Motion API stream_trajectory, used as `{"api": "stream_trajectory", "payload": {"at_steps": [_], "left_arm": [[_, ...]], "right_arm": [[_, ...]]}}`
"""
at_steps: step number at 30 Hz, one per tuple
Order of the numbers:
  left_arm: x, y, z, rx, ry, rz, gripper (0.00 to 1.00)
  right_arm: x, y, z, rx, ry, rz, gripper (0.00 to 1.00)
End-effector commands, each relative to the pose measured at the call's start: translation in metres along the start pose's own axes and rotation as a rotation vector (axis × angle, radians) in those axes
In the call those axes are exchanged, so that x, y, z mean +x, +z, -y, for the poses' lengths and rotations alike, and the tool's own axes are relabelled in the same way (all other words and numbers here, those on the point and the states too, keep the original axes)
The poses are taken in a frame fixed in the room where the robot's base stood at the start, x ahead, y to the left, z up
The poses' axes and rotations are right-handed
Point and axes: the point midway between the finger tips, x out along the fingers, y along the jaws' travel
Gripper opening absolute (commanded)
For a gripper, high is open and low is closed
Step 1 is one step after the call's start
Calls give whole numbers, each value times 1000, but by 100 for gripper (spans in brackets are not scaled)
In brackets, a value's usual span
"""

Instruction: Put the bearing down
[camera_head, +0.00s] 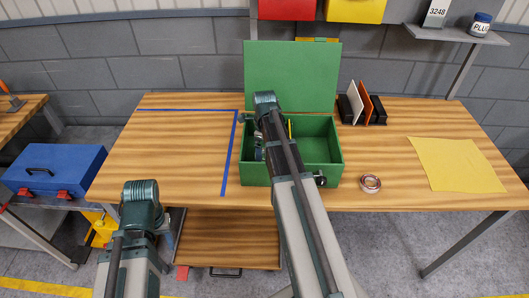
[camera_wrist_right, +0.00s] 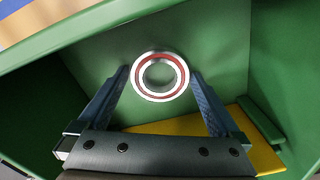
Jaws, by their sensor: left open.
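The bearing (camera_wrist_right: 160,76) is a silver ring with a red band. In the right wrist view it sits between the fingertips of my right gripper (camera_wrist_right: 159,74), which meet its left and right edges. The green open box (camera_head: 334,160) surrounds my right gripper (camera_head: 259,142); its green floor (camera_wrist_right: 215,60) lies behind the bearing. I cannot tell whether the bearing touches the floor. In the head view my arm hides much of the box and the bearing is not clear. My left gripper (camera_head: 160,222) is empty, low in front of the table's left front edge, mostly hidden by its wrist.
The box lid (camera_head: 290,65) stands open at the back. A tape roll (camera_head: 370,183) lies right of the box, and a yellow sheet (camera_head: 455,165) farther right. A black rack (camera_head: 360,105) stands behind. Blue tape (camera_head: 230,155) marks the clear left table area.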

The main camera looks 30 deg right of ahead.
Motion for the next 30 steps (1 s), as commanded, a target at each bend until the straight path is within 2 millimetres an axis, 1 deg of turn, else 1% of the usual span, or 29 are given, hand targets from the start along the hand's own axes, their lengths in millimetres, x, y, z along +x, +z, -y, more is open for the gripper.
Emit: {"api": "stream_trajectory", "payload": {"at_steps": [8, 14, 20, 30], "left_arm": [[-1, 0, 0, 0, 0, 0, 50], [-11, 1, 1, 0, 0, 0, 50], [-34, 2, 3, 0, 0, 0, 50], [-85, 5, 8, 0, 0, 0, 50]], "right_arm": [[-1, 0, 0, 0, 0, 0, 100], [-12, 0, 0, 0, 0, 0, 100], [-34, 0, 0, 0, 0, 0, 100], [-86, 0, 0, 0, 1, 0, 100]]}}
